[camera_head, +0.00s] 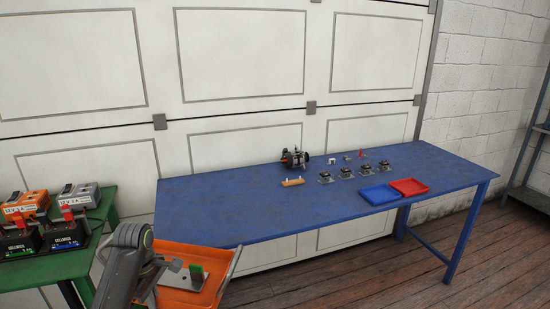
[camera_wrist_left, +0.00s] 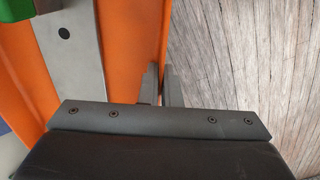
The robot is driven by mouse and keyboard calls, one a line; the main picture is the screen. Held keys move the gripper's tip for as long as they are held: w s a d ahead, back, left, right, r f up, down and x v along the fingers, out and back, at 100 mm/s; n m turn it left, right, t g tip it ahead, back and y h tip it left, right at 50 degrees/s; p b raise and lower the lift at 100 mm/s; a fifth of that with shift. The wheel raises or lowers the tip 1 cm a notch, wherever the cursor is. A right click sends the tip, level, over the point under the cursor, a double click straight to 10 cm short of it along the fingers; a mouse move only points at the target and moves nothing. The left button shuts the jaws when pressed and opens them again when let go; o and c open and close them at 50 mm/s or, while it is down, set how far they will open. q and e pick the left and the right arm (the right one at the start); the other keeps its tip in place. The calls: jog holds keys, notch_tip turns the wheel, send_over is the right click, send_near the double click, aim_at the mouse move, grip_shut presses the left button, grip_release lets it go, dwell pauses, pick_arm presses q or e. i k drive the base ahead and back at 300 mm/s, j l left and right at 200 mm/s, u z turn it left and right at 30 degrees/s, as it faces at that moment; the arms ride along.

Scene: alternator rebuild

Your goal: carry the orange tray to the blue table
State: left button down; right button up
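The orange tray (camera_head: 178,249) is at the bottom of the head view, in front of the near left edge of the blue table (camera_head: 215,215). It carries a grey metal plate (camera_head: 178,278) with a green block (camera_head: 197,272) on it. My left gripper (camera_head: 168,267) reaches the tray's left side. In the left wrist view its two fingers (camera_wrist_left: 160,86) stand close together on either side of the orange tray wall (camera_wrist_left: 148,45), shut on it. The plate (camera_wrist_left: 75,40) also shows there. My right gripper is not clearly in view.
On the blue table stand an alternator (camera_head: 295,158), several small metal parts (camera_head: 346,173), a blue tray (camera_head: 380,194) and a red tray (camera_head: 410,186). The table's left half is clear. A green table (camera_head: 105,212) with batteries and chargers stands left. Wooden floor (camera_wrist_left: 260,70) lies below.

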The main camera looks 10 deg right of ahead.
aim_at(222, 215)
jog(key=i+l, duration=0.15)
jog(key=i, duration=0.4)
jog(key=i+l, duration=0.15)
jog(key=i, duration=0.35)
jog(key=i+l+u, duration=0.5)
jog(key=i+l, duration=0.3)
